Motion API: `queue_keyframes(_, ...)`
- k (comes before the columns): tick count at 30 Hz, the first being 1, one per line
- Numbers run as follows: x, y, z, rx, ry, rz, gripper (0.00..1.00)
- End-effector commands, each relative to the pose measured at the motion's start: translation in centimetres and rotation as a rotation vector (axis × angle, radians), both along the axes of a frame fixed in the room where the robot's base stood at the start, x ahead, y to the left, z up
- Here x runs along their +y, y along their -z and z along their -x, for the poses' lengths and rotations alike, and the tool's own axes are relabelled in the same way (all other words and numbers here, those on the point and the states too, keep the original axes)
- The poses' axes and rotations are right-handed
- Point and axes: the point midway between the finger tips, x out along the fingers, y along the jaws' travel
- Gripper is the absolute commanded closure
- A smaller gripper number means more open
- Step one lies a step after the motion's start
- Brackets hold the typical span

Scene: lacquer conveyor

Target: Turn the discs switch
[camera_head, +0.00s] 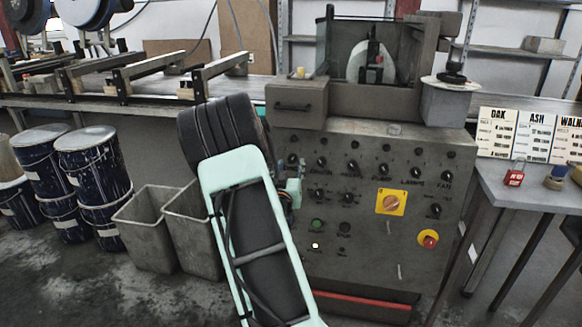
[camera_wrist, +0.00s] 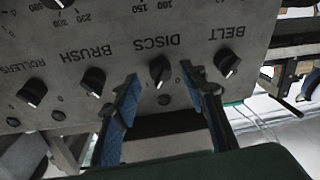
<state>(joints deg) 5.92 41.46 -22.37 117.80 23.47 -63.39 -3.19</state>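The control panel (camera_head: 365,268) is a worn grey box front with several dark knobs. In the wrist view its labels show upside down, and the black discs switch (camera_wrist: 159,69) is under the word DISCS. Its white mark points down in that view, toward a small 0. My gripper (camera_wrist: 160,76) is open, with one blue-padded finger on each side of the discs switch in the picture. I cannot tell how far the fingertips are from the panel. In the head view my arm covers the panel's left part, and the discs switch cannot be made out.
Beside it in the wrist view are the belt knob (camera_wrist: 227,62) and the brush knob (camera_wrist: 93,81). The rollers knob (camera_wrist: 33,92) is farther left. The panel also has a yellow-plated rotary switch (camera_head: 390,202) and a red button (camera_head: 429,240). Grey bins (camera_head: 150,228) stand at left.

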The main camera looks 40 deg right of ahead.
Motion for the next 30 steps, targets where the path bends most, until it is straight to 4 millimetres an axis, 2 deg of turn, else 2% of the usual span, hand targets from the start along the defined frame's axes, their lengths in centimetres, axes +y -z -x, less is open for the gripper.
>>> queue_keyframes(6,-1.18,-0.02,-1.18,-0.001,0.000,0.001,0.61)
queue_keyframes(15,-1.28,-0.03,-1.30,0.001,0.000,0.001,0.61)
queue_keyframes(26,-1.26,-0.04,-1.30,0.000,0.000,0.000,1.00)
queue_keyframes(30,-1.26,-0.04,-1.28,0.002,0.000,0.002,1.00)
